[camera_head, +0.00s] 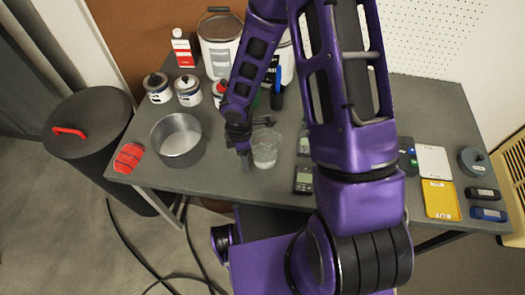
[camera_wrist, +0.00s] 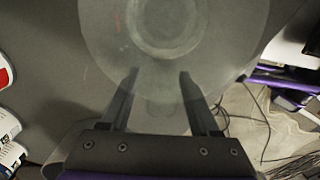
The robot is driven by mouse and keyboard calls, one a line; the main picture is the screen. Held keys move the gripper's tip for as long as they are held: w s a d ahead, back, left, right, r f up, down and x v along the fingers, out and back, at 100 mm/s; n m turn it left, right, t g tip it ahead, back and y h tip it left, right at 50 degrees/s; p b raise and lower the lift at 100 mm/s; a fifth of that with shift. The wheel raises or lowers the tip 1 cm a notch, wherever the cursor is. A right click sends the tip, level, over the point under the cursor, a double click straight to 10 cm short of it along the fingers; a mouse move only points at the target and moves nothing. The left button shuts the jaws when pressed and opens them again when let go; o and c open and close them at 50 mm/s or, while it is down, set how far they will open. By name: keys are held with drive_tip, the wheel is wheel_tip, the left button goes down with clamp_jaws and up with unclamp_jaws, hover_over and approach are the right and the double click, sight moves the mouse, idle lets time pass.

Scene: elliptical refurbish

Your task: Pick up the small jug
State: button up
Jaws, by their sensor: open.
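The small jug (camera_head: 265,150) is clear and see-through, and stands upright on the grey table near its front edge. In the wrist view the jug (camera_wrist: 160,25) fills the top middle as a wide, pale round shape. My gripper (camera_head: 245,160) is just left of the jug in the head view, pointing down. In the wrist view the two dark fingers of my gripper (camera_wrist: 156,76) are apart, and their tips overlap the jug's near edge. I cannot tell whether they touch it. Nothing is held between them.
A metal pot (camera_head: 178,140) stands left of the jug, with small cans (camera_head: 188,91) behind it. Dark handheld devices (camera_head: 304,179) lie close to the jug's right. A red item (camera_head: 129,157) lies at the left corner. The table's front edge (camera_head: 215,190) is near.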

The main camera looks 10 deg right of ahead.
clamp_jaws()
idle(1.3)
